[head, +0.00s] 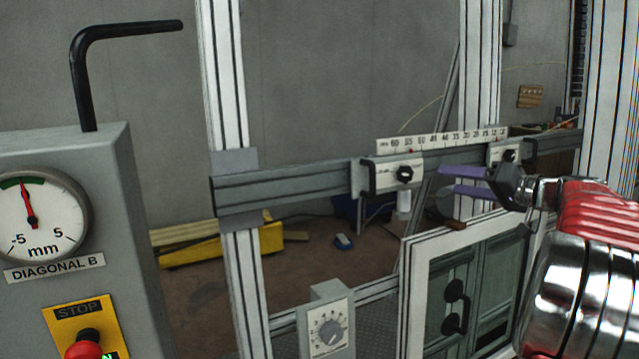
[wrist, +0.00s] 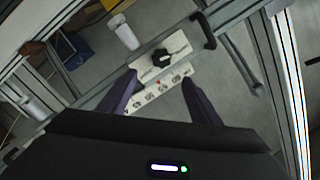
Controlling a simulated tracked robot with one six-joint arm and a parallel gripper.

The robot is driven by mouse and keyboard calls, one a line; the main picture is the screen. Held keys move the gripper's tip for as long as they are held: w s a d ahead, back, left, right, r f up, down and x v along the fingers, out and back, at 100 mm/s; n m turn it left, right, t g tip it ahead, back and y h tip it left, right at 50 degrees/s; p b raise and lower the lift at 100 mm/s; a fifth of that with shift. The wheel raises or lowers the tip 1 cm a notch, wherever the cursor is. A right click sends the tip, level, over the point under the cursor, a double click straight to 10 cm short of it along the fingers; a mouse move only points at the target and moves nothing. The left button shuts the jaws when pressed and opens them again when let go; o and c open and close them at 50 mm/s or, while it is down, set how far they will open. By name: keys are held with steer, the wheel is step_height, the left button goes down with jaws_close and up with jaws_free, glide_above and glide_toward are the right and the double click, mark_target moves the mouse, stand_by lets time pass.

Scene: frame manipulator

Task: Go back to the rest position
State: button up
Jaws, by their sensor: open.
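My gripper (head: 463,181) reaches in from the right in the head view, its two purple fingers pointing left with a gap between them. In the wrist view the fingers (wrist: 158,98) stand apart, with nothing held between them. Beyond them show a white plate with a black knob (wrist: 172,56) and a white scale strip (wrist: 160,92). In the head view the sliding carriage with its black knob (head: 404,174) sits on the grey rail (head: 290,186), left of the fingertips. Whether the fingers touch anything on the rail is unclear.
A grey box with a dial gauge (head: 30,215), stop button (head: 84,345) and black hex key (head: 85,75) stands at left. A framed window panel with black handles (head: 457,305) is below the gripper. A dial box (head: 328,328) stands low in the middle. Metal uprights (head: 228,90) flank the rail.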

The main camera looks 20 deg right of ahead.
steer(key=shift+m, duration=0.3)
step_height(320, 180, down, 10)
steer(key=s+r+m+g, duration=0.1)
steer(key=s+m+g, duration=0.1)
steer(key=m+g, duration=0.1)
steer(key=s+a+f+g, duration=0.3)
steer(key=a+f+g, duration=0.1)
steer(key=a+f, duration=0.6)
steer(key=s+a+f+n+g+h, duration=0.1)
steer(key=s+a+n, duration=0.2)
steer(key=a, duration=0.9)
steer(key=s+a+f+n+g, duration=0.1)
steer(key=s+a+n, duration=0.2)
steer(key=s+a, duration=0.4)
steer(key=s+a+f+n+g+h, duration=0.1)
steer(key=s+a+n, duration=0.3)
steer(key=a, duration=1.4)
steer(key=shift+s+f+h, duration=0.3)
steer(key=shift+s+f, duration=0.25)
steer(key=shift+s, duration=0.4)
